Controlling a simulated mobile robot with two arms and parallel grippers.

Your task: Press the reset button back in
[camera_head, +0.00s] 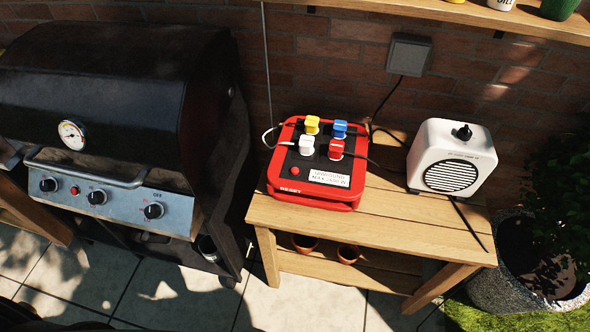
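A red power box (313,197) with a black top panel stands on the wooden table (400,228). A small round red reset button (295,170) sits at the front left of its top panel, near the word RESET on the front edge. I cannot tell whether the button is popped out or in. Yellow (312,125), blue (340,129), white (306,145) and red (336,149) plugs stand in the top panel. A white label lies beside the button. Neither gripper can be seen.
A black grill (110,90) with a front handle and knobs stands close to the table's left. A white heater (452,157) stands to the box's right. Cords run behind the box to a wall outlet box (408,55). A shelf is above, and a plant pot (505,270) is at right.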

